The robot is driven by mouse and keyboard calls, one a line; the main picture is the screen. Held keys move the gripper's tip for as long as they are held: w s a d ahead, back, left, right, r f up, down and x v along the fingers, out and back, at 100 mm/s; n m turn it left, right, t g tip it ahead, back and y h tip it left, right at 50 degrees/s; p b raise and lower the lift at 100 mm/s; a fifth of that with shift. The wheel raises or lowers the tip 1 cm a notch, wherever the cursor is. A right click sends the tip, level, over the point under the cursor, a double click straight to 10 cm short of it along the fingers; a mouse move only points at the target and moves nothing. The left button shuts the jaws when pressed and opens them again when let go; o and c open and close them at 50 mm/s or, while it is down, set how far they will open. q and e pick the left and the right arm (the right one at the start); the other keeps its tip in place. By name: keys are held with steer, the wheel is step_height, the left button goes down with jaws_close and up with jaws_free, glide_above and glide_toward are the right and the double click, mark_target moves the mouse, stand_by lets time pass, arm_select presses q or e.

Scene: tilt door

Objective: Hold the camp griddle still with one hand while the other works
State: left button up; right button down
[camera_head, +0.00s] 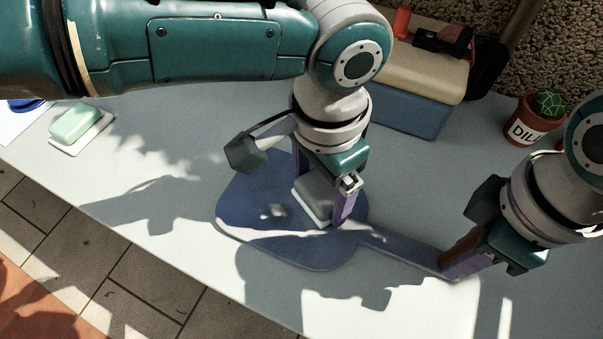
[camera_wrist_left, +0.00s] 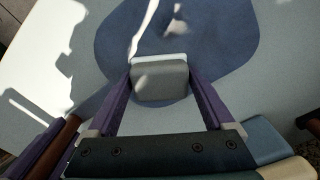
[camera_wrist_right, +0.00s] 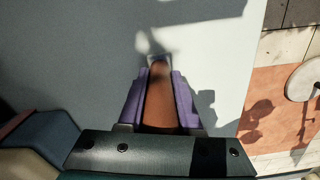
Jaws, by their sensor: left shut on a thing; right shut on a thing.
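The camp griddle (camera_head: 250,215) is a flat dark blue plate lying on the table, with its handle (camera_head: 400,247) pointing right. It also shows in the left wrist view (camera_wrist_left: 225,35). My left gripper (camera_head: 320,200) is shut on a grey block with a white underside (camera_head: 312,203), low over the griddle's surface; the block sits between the purple fingers in the left wrist view (camera_wrist_left: 160,82). Whether it touches the griddle is hard to tell. My right gripper (camera_head: 447,268) is shut on the brown end of the handle, seen between its fingers in the right wrist view (camera_wrist_right: 159,98).
A mint green block (camera_head: 75,121) lies on a white base at the left. A blue box with a tan lid (camera_head: 415,105) stands behind the griddle. A potted plant labelled DILL (camera_head: 530,122) stands at the back right. The table (camera_head: 160,215) is clear around the griddle.

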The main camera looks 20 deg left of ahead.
arm_select(q)
steer(key=d, duration=0.4)
steer(key=shift+a+r, duration=0.15)
steer(key=shift+r, duration=3.9)
